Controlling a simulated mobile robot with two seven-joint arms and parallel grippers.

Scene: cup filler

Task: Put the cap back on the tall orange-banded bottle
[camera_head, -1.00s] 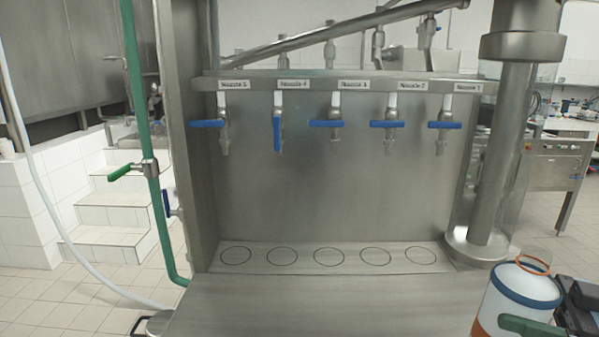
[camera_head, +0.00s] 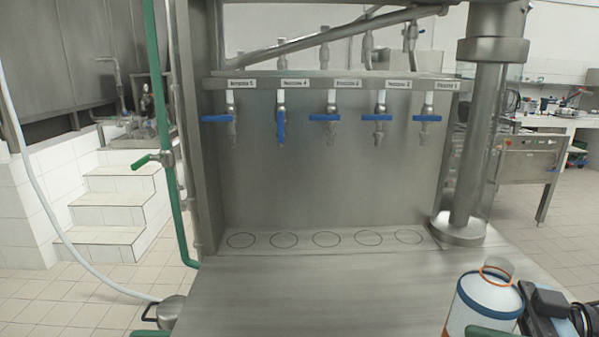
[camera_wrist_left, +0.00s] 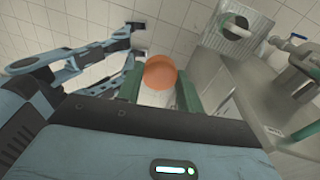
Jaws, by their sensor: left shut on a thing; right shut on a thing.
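The tall bottle (camera_head: 482,297) is at the lower right of the head view, white with a blue band near its shoulder and an orange ring around its neck. It leans slightly, and its lower part is cut off by the frame. My right gripper (camera_head: 492,331) is shut on it; a green finger crosses its front. In the left wrist view an orange round cap (camera_wrist_left: 160,72) sits between the green fingers of my left gripper (camera_wrist_left: 160,90), which is shut on it. The cap is apart from the bottle.
A steel filling station has several blue-handled nozzles (camera_head: 331,118) above a shelf with marked circles (camera_head: 327,239). Its steel table (camera_head: 300,295) is bare. A green pipe (camera_head: 160,110) stands at left, and a thick steel column (camera_head: 477,140) at right. A metal pot (camera_head: 172,309) is at lower left.

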